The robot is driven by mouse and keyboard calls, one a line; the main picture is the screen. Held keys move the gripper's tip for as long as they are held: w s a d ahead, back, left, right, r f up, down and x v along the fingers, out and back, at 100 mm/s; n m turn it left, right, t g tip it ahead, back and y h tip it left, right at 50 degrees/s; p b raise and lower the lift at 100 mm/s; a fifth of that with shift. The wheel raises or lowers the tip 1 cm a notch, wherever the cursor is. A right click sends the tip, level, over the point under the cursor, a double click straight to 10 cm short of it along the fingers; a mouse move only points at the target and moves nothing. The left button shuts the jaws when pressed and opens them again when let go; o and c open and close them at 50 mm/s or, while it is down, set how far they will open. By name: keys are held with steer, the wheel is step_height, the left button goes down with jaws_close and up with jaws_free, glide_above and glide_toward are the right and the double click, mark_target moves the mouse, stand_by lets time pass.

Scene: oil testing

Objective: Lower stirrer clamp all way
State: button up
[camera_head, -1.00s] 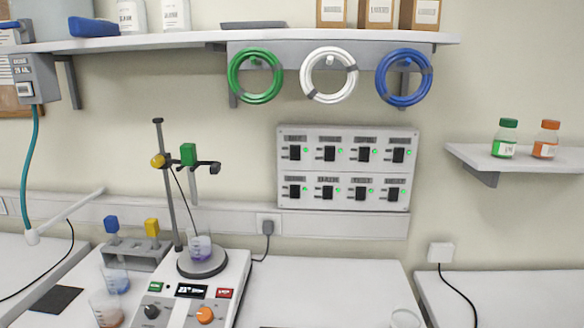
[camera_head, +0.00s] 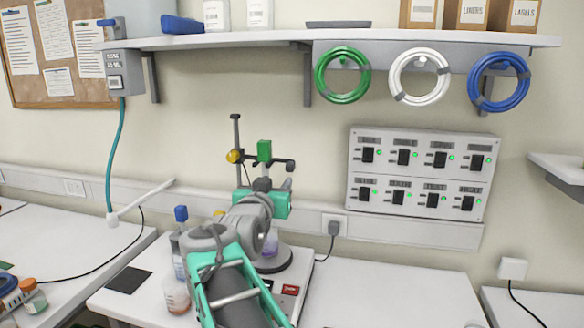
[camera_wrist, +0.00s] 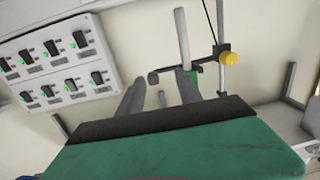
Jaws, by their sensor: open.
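The stirrer clamp shows a green block (camera_head: 264,151), a yellow knob (camera_head: 235,156) and a dark bar across a thin upright rod (camera_head: 237,130). The clamp sits high on the rod in the head view. The stirrer's round plate (camera_head: 272,262) with a beaker (camera_head: 270,246) is below, partly hidden by my arm. In the wrist view, the clamp's yellow knob (camera_wrist: 230,58) and green block (camera_wrist: 194,77) are beyond my fingers. My gripper (camera_wrist: 160,80) is open, with no object visible between its fingers. Its fingers overlap the clamp in that view; contact cannot be told.
A switch panel (camera_head: 420,178) is on the wall to the right. A shelf (camera_head: 200,41) with hanging coils runs above. The counter right of the stirrer is mostly clear.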

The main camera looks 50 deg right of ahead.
mark_target(289, 169)
steer(key=shift+s+d+r+m+g+h+p, duration=0.15)
steer(key=shift+s+d+r+h, duration=0.1)
steer(key=shift+d+r, duration=0.35)
steer(key=shift+s+d+r+m+g+h+p, duration=0.15)
steer(key=shift+s+d+r+h, duration=0.2)
steer(key=shift+d, duration=0.3)
steer(key=x, duration=0.2)
steer(key=p+x, duration=0.1)
steer(key=x, duration=0.1)
steer(key=p+x, duration=0.1)
steer(key=x, duration=0.1)
steer(key=shift+w+d+f, duration=0.15)
steer(key=shift+w+d, duration=0.05)
steer(key=shift+w, duration=0.25)
steer(key=shift+c, duration=0.2)
jaws_close()
steer(key=shift+f, duration=0.1)
